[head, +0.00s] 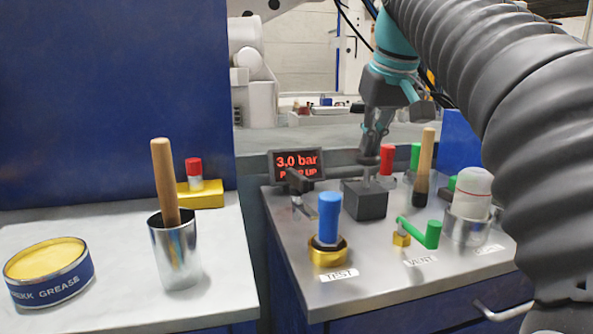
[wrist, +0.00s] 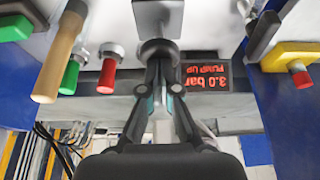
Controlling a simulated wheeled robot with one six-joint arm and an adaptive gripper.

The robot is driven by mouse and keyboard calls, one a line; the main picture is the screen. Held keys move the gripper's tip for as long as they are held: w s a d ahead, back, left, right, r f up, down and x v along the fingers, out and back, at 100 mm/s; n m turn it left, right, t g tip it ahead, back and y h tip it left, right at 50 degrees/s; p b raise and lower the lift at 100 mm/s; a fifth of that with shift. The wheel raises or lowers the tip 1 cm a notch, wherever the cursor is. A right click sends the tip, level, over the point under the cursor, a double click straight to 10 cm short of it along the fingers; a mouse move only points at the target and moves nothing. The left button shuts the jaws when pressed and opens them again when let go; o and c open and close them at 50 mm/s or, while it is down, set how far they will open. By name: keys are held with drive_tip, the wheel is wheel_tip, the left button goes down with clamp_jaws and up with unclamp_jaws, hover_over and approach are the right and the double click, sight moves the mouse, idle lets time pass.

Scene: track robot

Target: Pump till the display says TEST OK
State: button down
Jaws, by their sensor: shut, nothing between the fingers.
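The pump is a dark block (head: 364,202) with a thin upright rod and a round dark knob (head: 368,157) on top. My gripper (head: 371,150) is shut and empty, pointing down at the knob. In the wrist view its fingertips (wrist: 158,62) are at the knob (wrist: 157,50); I cannot tell whether they touch it.
A blue-handled TEST fitting (head: 329,218), a green VENT lever (head: 427,233) and a metal cup with a white-topped item (head: 470,205) stand on the bench. A wooden handle (head: 426,155) stands behind. A grease tin (head: 48,272) and a metal cup (head: 175,252) are left, across a gap.

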drive_tip(key=shift+f+b, duration=0.9)
drive_tip(key=shift+f, duration=0.55)
drive_tip(key=shift+r+p, duration=1.5)
drive_tip(key=shift+r, duration=0.1)
drive_tip(key=shift+f, duration=0.15)
drive_tip(key=shift+f+b, duration=1.2)
drive_tip(key=shift+f, duration=0.25)
wheel_tip(320, 180, up, 3)
drive_tip(key=p, duration=0.3)
drive_tip(key=shift+f, duration=0.15)
drive_tip(key=shift+r, duration=3.2)
